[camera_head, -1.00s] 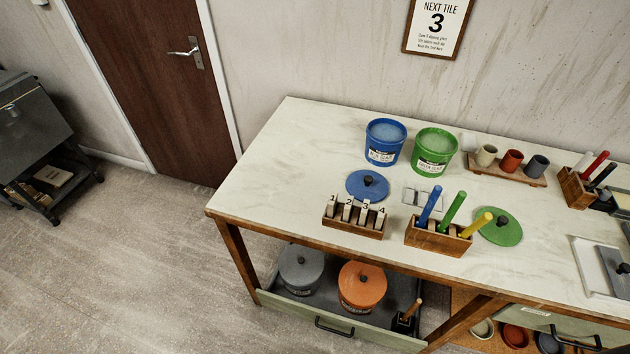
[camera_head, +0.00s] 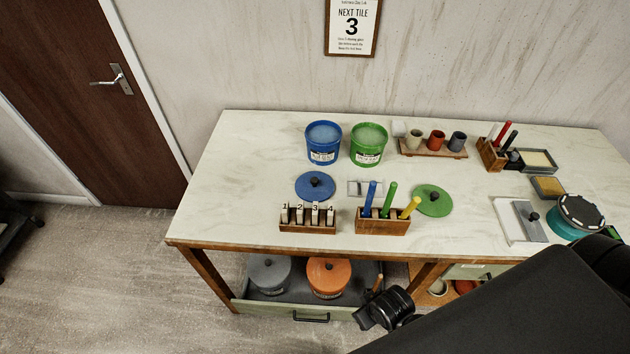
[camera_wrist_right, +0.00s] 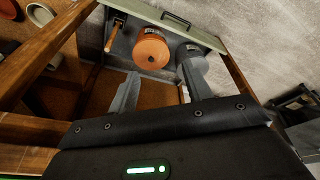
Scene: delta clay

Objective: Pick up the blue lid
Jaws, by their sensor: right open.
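The blue lid (camera_head: 315,186) lies flat on the pale table top, with a dark round knob in its middle. It sits in front of the blue bucket (camera_head: 323,144) and behind the numbered tile rack (camera_head: 308,220). My right arm comes in from the lower right in the head view, its wrist end low in front of the table edge, well below and right of the lid. In the right wrist view my right gripper (camera_wrist_right: 160,95) has its two fingers apart with nothing between them, facing the open drawer. The lid is not in the wrist view. My left gripper is not in view.
The green bucket (camera_head: 368,145), the tool block (camera_head: 383,224) with coloured handles and the green lid (camera_head: 433,200) stand close by. The open drawer (camera_head: 300,309) below juts forward, holding an orange pot (camera_head: 328,279) and a grey pot (camera_head: 268,274). The table's left end is clear.

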